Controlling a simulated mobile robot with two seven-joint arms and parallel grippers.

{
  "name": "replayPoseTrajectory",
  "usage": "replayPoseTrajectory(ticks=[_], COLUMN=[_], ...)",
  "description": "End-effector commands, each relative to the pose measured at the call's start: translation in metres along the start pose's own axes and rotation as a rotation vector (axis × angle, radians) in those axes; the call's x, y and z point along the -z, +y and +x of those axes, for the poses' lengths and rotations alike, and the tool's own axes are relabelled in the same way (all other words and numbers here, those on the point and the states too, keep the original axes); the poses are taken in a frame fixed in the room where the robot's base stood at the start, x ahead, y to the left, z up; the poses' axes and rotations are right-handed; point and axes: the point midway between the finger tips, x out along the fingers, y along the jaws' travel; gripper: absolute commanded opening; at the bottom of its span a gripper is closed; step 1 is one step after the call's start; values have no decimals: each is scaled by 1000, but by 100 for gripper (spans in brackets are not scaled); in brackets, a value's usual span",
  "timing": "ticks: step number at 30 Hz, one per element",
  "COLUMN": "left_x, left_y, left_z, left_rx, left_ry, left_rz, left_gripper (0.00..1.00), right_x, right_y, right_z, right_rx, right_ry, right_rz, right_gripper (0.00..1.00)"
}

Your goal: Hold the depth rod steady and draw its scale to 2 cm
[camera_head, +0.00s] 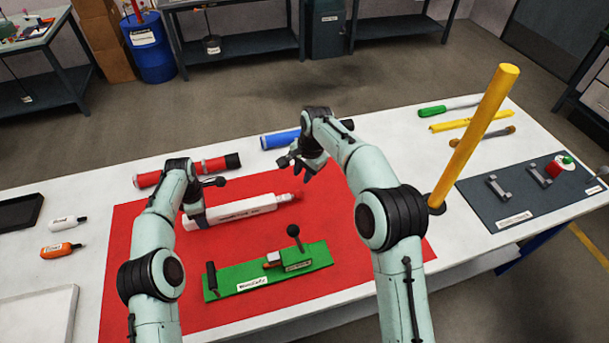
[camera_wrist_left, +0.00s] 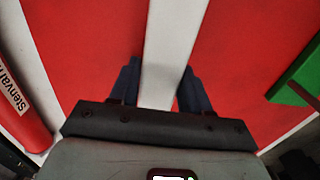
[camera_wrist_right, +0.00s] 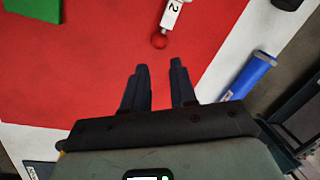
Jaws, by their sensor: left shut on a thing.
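The depth rod (camera_head: 238,207), a long white bar with dark print on its side, lies over the red mat. A narrower light piece ends in a red knob (camera_head: 298,195) at its right end. My left gripper (camera_head: 194,214) is shut on the white body near its left end; the left wrist view shows the bar (camera_wrist_left: 163,60) between the fingers. My right gripper (camera_head: 304,168) is open and empty above and behind the knob. In the right wrist view, the knob (camera_wrist_right: 159,41) sits just beyond the open fingertips, and a "2" shows on the white piece.
A green fixture (camera_head: 265,268) with an upright black-knobbed lever stands in front on the red mat (camera_head: 140,232). Red (camera_head: 185,172) and blue (camera_head: 280,139) tubes lie behind. A tall yellow post (camera_head: 475,135) rises right of my right arm. A grey board (camera_head: 525,190) lies far right.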

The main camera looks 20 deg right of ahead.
Motion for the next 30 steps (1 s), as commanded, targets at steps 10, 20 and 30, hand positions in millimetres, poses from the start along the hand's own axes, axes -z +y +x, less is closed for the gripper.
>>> replayPoseTrajectory(ticks=[10, 20, 30], left_x=[0, 0, 0], left_y=[0, 0, 0], left_z=[-1, -1, -1], left_rx=[-2, -2, -2], left_ry=[-2, -1, -1], left_rz=[0, 0, 0], left_gripper=[2, 2, 2], right_x=[19, 56, 61], right_y=[68, 121, 120], right_z=[26, 23, 33], right_rx=[108, 315, 368], right_ry=[-342, -626, -678], right_rz=[463, 1028, 1150], right_gripper=[0, 0, 0])
